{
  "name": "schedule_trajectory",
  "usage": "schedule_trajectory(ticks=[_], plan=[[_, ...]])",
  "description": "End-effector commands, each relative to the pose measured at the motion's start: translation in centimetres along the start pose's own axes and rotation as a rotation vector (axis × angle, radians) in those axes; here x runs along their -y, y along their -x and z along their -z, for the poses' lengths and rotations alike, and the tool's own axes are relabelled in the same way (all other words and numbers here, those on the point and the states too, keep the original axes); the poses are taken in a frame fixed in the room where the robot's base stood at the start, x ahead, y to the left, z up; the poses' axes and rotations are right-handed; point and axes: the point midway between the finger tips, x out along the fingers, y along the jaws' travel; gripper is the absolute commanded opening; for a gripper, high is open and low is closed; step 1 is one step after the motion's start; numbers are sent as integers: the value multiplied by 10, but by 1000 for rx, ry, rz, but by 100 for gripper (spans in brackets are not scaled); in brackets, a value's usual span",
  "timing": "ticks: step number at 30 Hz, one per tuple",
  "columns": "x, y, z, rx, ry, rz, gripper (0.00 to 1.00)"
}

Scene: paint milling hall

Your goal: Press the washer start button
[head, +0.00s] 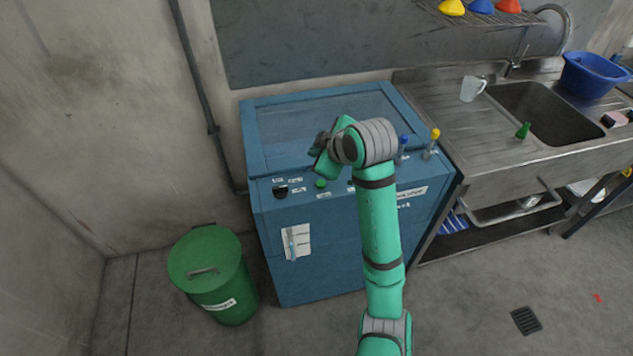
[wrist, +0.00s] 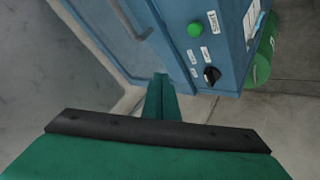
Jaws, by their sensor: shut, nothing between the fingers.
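The washer (head: 330,235) is a blue cabinet with a lid on top and a control strip along its upper front edge. A round green button (head: 320,183) sits on that strip, and it also shows in the wrist view (wrist: 195,29). A black knob (head: 281,190) is left of it in the head view and below it in the wrist view (wrist: 212,74). My gripper (wrist: 161,80) is shut and empty, its fingertips apart from the green button, to its lower left in the wrist view. My arm covers the right part of the strip in the head view.
A green lidded bin (head: 212,272) stands left of the washer. A steel sink counter (head: 440,110) adjoins on the right, with a clear jug (head: 472,88) and a blue basin (head: 592,75).

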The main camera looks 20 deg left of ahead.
Motion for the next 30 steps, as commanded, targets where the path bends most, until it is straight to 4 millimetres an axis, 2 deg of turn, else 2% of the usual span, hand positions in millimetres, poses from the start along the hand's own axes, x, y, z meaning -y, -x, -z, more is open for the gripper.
schedule_trajectory(ticks=[4, 16, 30], plan=[[-10, 11, -12, 36, 21, -9, 0], [-6, 7, -8, 32, 27, -3, 0], [19, -28, -37, 32, 23, -2, 0]])
